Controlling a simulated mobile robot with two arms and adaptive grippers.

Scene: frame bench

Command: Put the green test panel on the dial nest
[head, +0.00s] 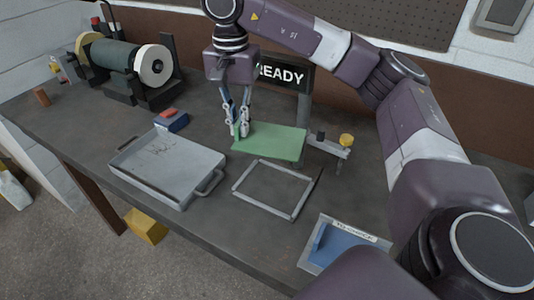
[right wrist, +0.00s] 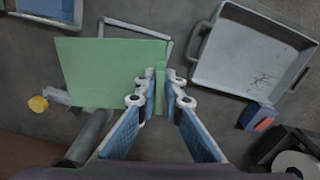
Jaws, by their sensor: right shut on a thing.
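The green test panel (head: 275,143) is a flat light-green plate with a short upright lip along its left edge. My right gripper (head: 240,131) is shut on that lip, fingers pointing down. In the right wrist view, the panel (right wrist: 105,72) extends to the left of the fingertips (right wrist: 160,84) and hides part of a thin grey rectangular frame (right wrist: 137,27). That frame, which looks like the dial nest (head: 237,193), lies on the bench just in front of the panel in the head view. The panel's height above the bench is hard to tell. My left gripper is not in view.
A grey handled tray (head: 165,165) is left of the frame. A yellow-knobbed fixture (head: 346,140) stands close right of the panel, with a READY sign (head: 285,74) behind. A bench grinder (head: 125,65) is back left.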

